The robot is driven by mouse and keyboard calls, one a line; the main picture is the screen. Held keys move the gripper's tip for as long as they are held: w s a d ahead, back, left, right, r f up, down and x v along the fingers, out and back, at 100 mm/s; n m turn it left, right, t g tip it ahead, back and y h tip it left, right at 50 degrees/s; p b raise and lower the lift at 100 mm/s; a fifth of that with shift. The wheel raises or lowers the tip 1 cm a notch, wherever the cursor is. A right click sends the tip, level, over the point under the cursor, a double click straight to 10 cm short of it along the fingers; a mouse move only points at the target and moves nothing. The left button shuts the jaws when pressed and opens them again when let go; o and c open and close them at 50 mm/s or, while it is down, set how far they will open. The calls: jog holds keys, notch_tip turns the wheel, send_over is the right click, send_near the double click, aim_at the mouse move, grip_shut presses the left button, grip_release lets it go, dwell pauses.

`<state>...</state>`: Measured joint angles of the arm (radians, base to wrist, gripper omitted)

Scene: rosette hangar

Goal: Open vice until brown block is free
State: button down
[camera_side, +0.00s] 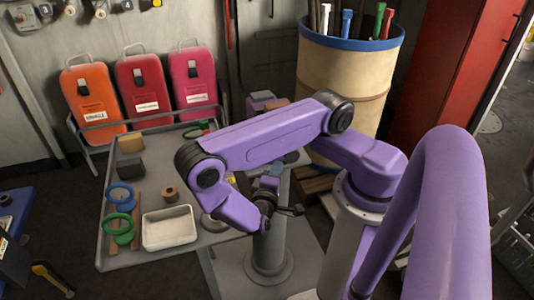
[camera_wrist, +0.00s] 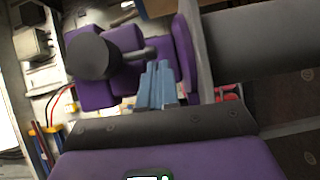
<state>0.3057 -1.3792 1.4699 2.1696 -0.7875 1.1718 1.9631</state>
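In the wrist view, the vice (camera_wrist: 182,55) appears turned sideways, with a dark round screw end (camera_wrist: 88,55) and a short handle bar (camera_wrist: 140,53). My gripper (camera_wrist: 157,68) has its pale blue fingers close together, tips by the bar. Whether they grip it is unclear. In the side view, my gripper (camera_side: 268,197) is beside a dark handle (camera_side: 293,210).
A grey bench (camera_side: 150,255) on the left carries a white tray (camera_side: 169,228), a green ring-shaped item (camera_side: 118,229), a blue one (camera_side: 120,197) and small blocks. A large barrel (camera_side: 342,75) with tools stands behind the vice. A red cabinet (camera_side: 440,70) is at the right.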

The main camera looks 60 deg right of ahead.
jog(key=shift+s+d+f, duration=0.15)
jog(key=shift+s, duration=0.05)
dwell(0.3)
dwell(0.3)
